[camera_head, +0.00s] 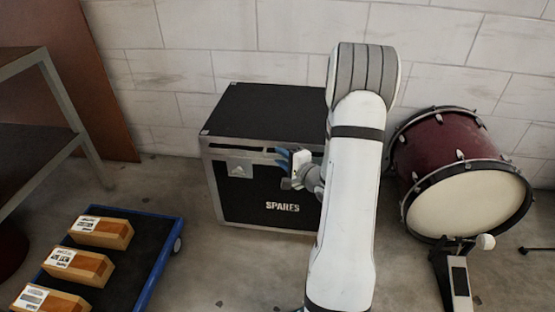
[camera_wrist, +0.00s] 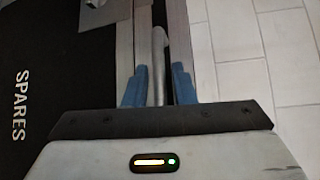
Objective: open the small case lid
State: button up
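The small case (camera_head: 262,195) is black with metal edges and the word SPARES on its front. It stands on the floor against the wall. Its lid (camera_head: 265,112) looks shut in the head view. My gripper (camera_head: 289,160) is at the upper front edge of the case, right of its middle. In the wrist view my gripper (camera_wrist: 157,75) has its two blue fingers apart, one on each side of a pale grey bar (camera_wrist: 159,50) along the case edge. Gaps show between bar and fingers. The case front (camera_wrist: 50,90) is at the left. My arm hides the case's right part.
A maroon bass drum (camera_head: 450,165) with a pedal (camera_head: 458,275) stands to the right. A blue-edged dolly (camera_head: 165,255) carries several wooden blocks (camera_head: 100,233) at the lower left. A metal shelf (camera_head: 40,130) is at the far left. Bare floor lies before the case.

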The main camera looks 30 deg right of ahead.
grip_shut()
